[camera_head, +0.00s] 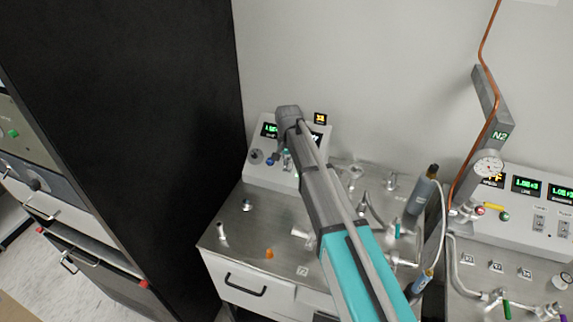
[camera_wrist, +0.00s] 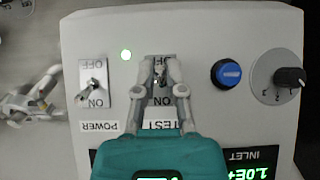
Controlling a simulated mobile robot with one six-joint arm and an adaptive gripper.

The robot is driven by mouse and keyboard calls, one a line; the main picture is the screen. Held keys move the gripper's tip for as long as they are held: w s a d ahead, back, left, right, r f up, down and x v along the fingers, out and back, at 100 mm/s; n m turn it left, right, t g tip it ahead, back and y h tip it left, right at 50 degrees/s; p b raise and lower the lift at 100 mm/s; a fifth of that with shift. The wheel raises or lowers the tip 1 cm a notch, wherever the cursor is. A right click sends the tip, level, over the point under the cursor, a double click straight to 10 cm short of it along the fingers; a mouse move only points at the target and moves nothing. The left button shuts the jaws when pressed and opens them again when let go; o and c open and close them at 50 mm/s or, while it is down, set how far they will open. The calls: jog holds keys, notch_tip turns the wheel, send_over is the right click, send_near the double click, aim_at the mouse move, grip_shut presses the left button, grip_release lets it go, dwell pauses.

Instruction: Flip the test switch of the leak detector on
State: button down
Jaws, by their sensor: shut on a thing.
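The leak detector (camera_head: 262,177) is a light grey console against the back wall. In the wrist view its panel (camera_wrist: 215,115) appears upside down, with the TEST label (camera_wrist: 160,125) below the test switch (camera_wrist: 160,73). The switch plate has OFF at its top and ON at its bottom in that view. My gripper (camera_wrist: 160,77) has both fingertips closed around the small switch lever. The fingers hide part of the plate, and I cannot tell clearly which way the lever leans. In the head view my arm hides much of the console.
A tall black cabinet (camera_head: 130,110) stands left. Valves and a gas cylinder (camera_head: 421,195) crowd the bench to the right.

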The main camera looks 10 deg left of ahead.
jog(key=g, duration=0.1)
jog(key=w+g+b, duration=0.1)
jog(key=g, duration=0.1)
jog(key=shift+r, duration=0.1)
jog(key=shift+w+d+r+g+y+b, duration=0.15)
jog(key=shift+g+y+b, duration=0.2)
jog(key=shift+g, duration=0.55)
jog(key=c, duration=0.7)
grip_release()
jog(key=shift+s+r+t+p, duration=0.1)
jog(key=shift+s+t+p, duration=0.15)
jog(key=shift+t+p, duration=0.05)
